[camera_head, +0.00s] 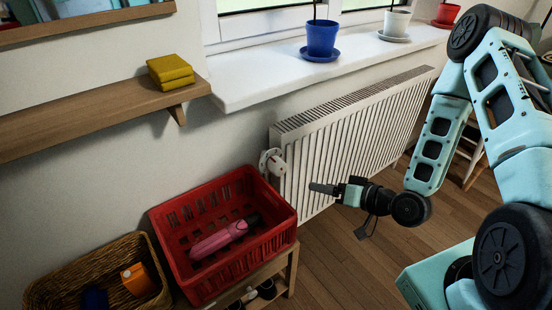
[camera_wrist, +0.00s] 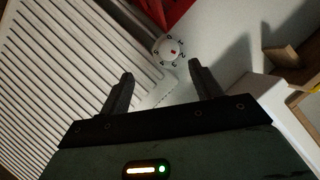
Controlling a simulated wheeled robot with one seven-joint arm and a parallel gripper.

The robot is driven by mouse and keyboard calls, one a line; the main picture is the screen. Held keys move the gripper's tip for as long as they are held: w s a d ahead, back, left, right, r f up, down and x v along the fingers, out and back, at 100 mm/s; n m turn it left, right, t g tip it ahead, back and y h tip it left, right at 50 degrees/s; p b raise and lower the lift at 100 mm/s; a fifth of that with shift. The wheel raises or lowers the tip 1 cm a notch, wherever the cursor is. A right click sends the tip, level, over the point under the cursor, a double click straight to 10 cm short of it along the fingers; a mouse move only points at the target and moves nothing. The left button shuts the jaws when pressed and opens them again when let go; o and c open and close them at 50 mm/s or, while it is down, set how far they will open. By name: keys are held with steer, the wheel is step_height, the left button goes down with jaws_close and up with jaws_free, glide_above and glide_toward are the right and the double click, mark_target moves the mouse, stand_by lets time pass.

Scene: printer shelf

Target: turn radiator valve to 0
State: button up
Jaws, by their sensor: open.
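The radiator valve (camera_head: 273,163) is a white round knob at the left end of the white radiator (camera_head: 345,140), close to the wall. In the wrist view the valve (camera_wrist: 170,48) shows its face with dark numerals around a red mark; the numerals are too small to read surely. My gripper (camera_head: 318,188) is in front of the radiator, to the right of and a little below the valve in the head view. In the wrist view my gripper (camera_wrist: 160,80) is open and empty, its fingers apart, with the valve beyond the fingertips and not touched.
A red crate (camera_head: 165,225) with a pink object inside stands just left of the valve, on a wooden rack. A wicker basket (camera_head: 60,285) is further left. A wooden shelf (camera_head: 90,118) and the white windowsill (camera_head: 260,82) jut out above.

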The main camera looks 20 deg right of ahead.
steer(key=r, duration=0.2)
steer(key=b, duration=0.6)
glide_toward(283, 170)
steer(key=f, duration=0.1)
steer(key=shift+m+y, duration=0.3)
steer(key=shift+m, duration=0.2)
steer(key=b+x, duration=1.1)
steer(key=shift+w+r, duration=0.25)
steer(key=shift+w, duration=0.15)
steer(key=c, duration=1)
